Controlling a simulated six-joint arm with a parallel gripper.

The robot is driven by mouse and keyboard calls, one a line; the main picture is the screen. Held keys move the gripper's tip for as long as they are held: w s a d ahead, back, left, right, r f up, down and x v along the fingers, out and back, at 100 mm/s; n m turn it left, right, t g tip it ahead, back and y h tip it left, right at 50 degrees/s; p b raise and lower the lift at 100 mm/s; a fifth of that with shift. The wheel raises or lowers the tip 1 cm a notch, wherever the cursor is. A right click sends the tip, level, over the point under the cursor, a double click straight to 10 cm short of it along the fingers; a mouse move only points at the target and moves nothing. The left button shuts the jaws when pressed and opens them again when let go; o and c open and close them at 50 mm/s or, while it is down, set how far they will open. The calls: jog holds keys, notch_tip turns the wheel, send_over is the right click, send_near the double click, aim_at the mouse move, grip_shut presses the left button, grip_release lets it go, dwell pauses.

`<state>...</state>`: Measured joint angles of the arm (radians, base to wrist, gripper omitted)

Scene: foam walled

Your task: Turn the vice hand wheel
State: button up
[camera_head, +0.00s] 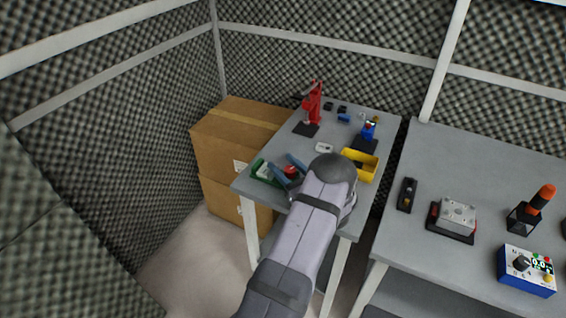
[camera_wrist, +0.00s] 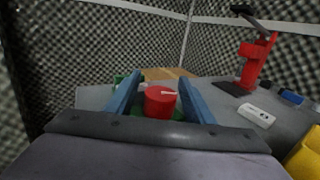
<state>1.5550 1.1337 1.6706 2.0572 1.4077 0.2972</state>
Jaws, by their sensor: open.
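A red round wheel or knob (camera_wrist: 160,101) with a pale mark on top shows between my fingers in the wrist view. It looks like the hand wheel of the green vice-like fixture (camera_head: 259,171) at the table's near left corner. In the head view the red wheel (camera_head: 291,171) sits at the fixture's right end. My gripper (camera_wrist: 157,77) is open, its two blue fingers apart, one on each side of the wheel. It also shows in the head view (camera_head: 285,166). I cannot tell whether the fingers touch the wheel. Its lower part is hidden by my gripper.
A red press (camera_head: 313,104) stands farther back, with a small white block (camera_head: 324,147) nearer. A yellow bin (camera_head: 361,166) lies right of my wrist, with a blue device (camera_head: 368,131) behind it. Cardboard boxes (camera_head: 235,139) stand beside the table's left edge.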

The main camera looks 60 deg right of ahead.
jog(key=shift+w+d, duration=0.15)
jog(key=shift+w, duration=0.05)
jog(key=c, duration=1)
jog(key=shift+c, duration=0.2)
jog(key=shift+m+h, duration=0.3)
jog(key=shift+h, duration=0.1)
jog(key=shift+d+m+g+h, duration=0.2)
jog(key=shift+m+g+h, duration=0.5)
jog(key=shift+g+h, duration=0.15)
jog(key=shift+s+d+m+g+h+b, duration=0.25)
jog(key=shift+m+g+h+b, duration=0.1)
jog(key=shift+m+g+h, duration=0.45)
jog(key=shift+s+d+m+g+h+b, duration=0.2)
jog(key=shift+s+m+g+h+b, duration=0.1)
jog(key=shift+m+g+h, duration=0.4)
